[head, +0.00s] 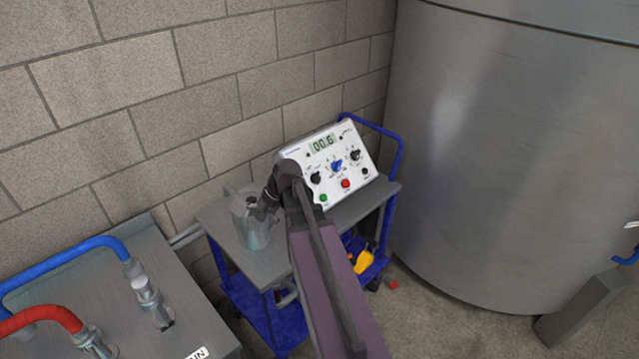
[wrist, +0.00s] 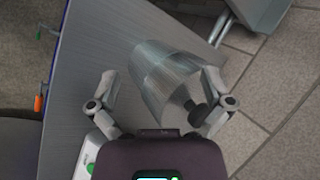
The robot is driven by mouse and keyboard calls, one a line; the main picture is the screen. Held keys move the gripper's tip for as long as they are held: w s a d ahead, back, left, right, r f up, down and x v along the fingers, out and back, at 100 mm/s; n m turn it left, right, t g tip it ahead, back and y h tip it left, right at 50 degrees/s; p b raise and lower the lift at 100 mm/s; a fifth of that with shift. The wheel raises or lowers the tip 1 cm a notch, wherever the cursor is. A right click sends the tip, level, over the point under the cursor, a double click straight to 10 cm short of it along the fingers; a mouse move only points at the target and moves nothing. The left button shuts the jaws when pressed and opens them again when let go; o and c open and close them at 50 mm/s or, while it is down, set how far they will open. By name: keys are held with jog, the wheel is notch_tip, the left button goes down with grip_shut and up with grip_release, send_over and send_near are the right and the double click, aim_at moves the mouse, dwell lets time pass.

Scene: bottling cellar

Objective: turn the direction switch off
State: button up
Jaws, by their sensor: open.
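A white control box (head: 328,165) with a display reading 00.6 stands tilted on the cart. Its face has a black knob at left, a blue knob (head: 337,166) in the middle, a black knob at right, and green, red and small black controls below. The labels are too small to read, so I cannot tell which one is the direction switch. My gripper (head: 264,207) is left of the box, over the jug. In the wrist view my gripper (wrist: 158,100) has its fingers spread apart. A green control on a white corner (wrist: 93,160) shows at lower left there.
A clear grey jug (head: 255,232) stands on the grey cart top (head: 222,222), close to my gripper; it also shows in the wrist view (wrist: 165,75). A block wall is behind, a large steel tank (head: 500,150) at right. Blue and red hoses (head: 45,318) are at lower left.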

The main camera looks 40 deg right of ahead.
jog(key=w+d+m+t+y+b, duration=0.2)
jog(key=d+m+t+b, duration=0.45)
jog(key=d, duration=1.15)
jog(key=m+t+b, duration=0.2)
jog(key=m+t, duration=0.1)
jog(key=m, duration=0.5)
send_near(319, 177)
jog(key=s, duration=0.3)
jog(key=shift+d+r+h, duration=0.35)
jog(key=shift+r+h, duration=0.15)
jog(key=shift+r, duration=0.05)
jog(key=shift+a, duration=0.1)
jog(key=b+x, duration=0.4)
jog(key=x, duration=0.9)
jog(key=shift+w+a+b, duration=0.1)
jog(key=shift+w+b, duration=0.25)
jog(key=shift+w, duration=0.05)
jog(key=shift+c, duration=0.2)
jog(key=c, duration=1.1)
jog(key=shift+n, duration=0.25)
